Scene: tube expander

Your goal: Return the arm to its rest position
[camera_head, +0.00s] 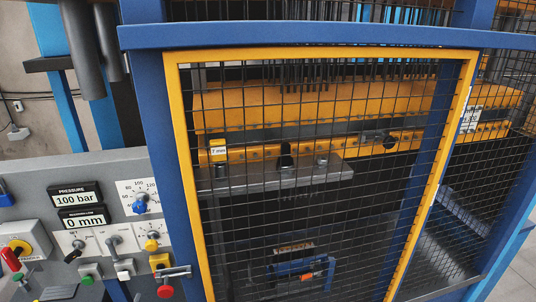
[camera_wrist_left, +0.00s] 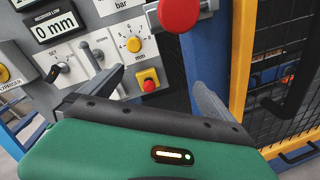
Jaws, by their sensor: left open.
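My left gripper (camera_wrist_left: 158,80) shows in the left wrist view as a green body with two grey fingers spread apart. It is open, with nothing seen held between the fingers. It faces the grey control panel (camera_wrist_left: 113,12); a yellow-based red button (camera_wrist_left: 149,82) appears between its fingertips, and I cannot tell the distance to it. A larger red knob (camera_wrist_left: 180,14) shows above the fingers. I cannot make out either arm in the head view. My right gripper is in neither view.
In the head view the panel carries a pressure display (camera_head: 73,198) reading 100 bar, another display (camera_head: 83,219) reading 0 mm, and several knobs. To its right, the yellow-framed mesh door (camera_head: 182,130) appears closed in the blue machine frame (camera_head: 300,36).

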